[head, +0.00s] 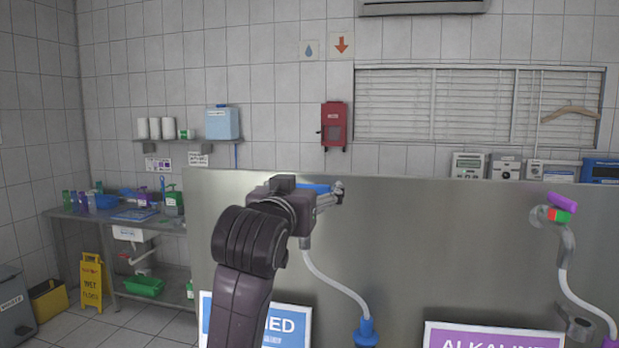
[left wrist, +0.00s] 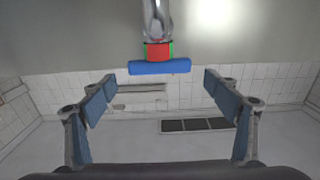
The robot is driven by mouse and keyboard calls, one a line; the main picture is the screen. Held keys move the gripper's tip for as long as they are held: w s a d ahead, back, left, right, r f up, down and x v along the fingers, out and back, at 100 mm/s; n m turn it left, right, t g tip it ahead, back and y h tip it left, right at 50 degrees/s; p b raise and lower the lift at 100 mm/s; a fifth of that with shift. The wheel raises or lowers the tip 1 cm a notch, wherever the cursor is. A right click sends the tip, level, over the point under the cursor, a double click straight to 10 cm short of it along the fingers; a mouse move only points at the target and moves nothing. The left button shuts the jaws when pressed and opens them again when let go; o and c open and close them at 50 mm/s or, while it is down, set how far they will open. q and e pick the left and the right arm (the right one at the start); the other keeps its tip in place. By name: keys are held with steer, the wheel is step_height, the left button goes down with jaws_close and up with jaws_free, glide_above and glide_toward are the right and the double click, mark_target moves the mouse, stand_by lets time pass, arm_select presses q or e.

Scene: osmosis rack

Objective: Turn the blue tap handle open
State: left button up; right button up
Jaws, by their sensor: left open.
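The blue tap handle (left wrist: 160,67) is a short bar lying crosswise in the left wrist view, below a red and green collar (left wrist: 158,51) on the metal tap. In the head view the blue handle (head: 314,188) is partly hidden behind my left gripper (head: 333,193). In the left wrist view my left gripper (left wrist: 158,80) is open, its fingers apart on either side of the handle's ends, with gaps at both sides. The handle is at about fingertip level; contact does not show. My right gripper is not in view.
A steel panel (head: 420,230) stands behind the taps. A purple-handled tap (head: 562,203) is at the right. A white hose (head: 335,284) runs down to a blue fitting (head: 365,332). Signs (head: 490,336) stand at the bottom. A sink bench (head: 120,222) is at the left.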

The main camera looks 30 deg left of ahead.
mark_target(309, 186)
arm_select(q)
steer(key=x, duration=0.3)
steer(key=shift+f+p, duration=0.1)
steer(key=shift+p, duration=0.3)
steer(key=shift+w+a+f, duration=0.1)
steer(key=shift+w, duration=0.4)
steer(key=shift+s, duration=0.15)
steer(key=shift+c, duration=0.3)
steer(key=c, duration=1.1)
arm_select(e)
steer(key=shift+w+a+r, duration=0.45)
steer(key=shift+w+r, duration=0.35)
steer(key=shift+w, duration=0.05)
